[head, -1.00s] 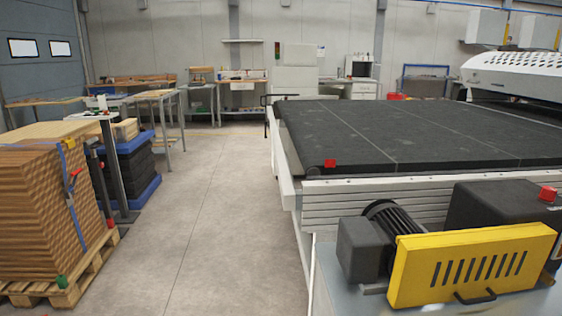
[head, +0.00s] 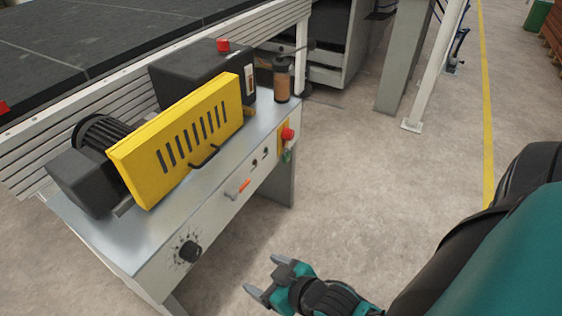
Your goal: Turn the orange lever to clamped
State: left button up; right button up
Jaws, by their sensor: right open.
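The orange lever (head: 243,187) is a small handle on the light front panel (head: 215,222) of the machine, below the yellow guard. It slants up to the right. Its markings are too small to read. My right gripper (head: 262,274) is open and empty, in front of and below the panel, apart from the lever. My left gripper is not in view.
A black dial (head: 189,251) sits left of the lever on the panel. A red button (head: 288,134) is at the right end. The yellow guard (head: 180,140) and a motor (head: 100,135) stand on top. The floor (head: 370,170) in front is clear.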

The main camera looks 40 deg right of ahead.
aim_at(234, 198)
jog(key=l+z, duration=0.15)
jog(key=z, duration=0.25)
jog(key=i+l+z, duration=0.1)
jog(key=z, duration=0.25)
jog(key=i+l+u, duration=0.15)
jog(key=u, duration=0.25)
jog(key=l+u, duration=0.45)
jog(key=i+j, duration=0.05)
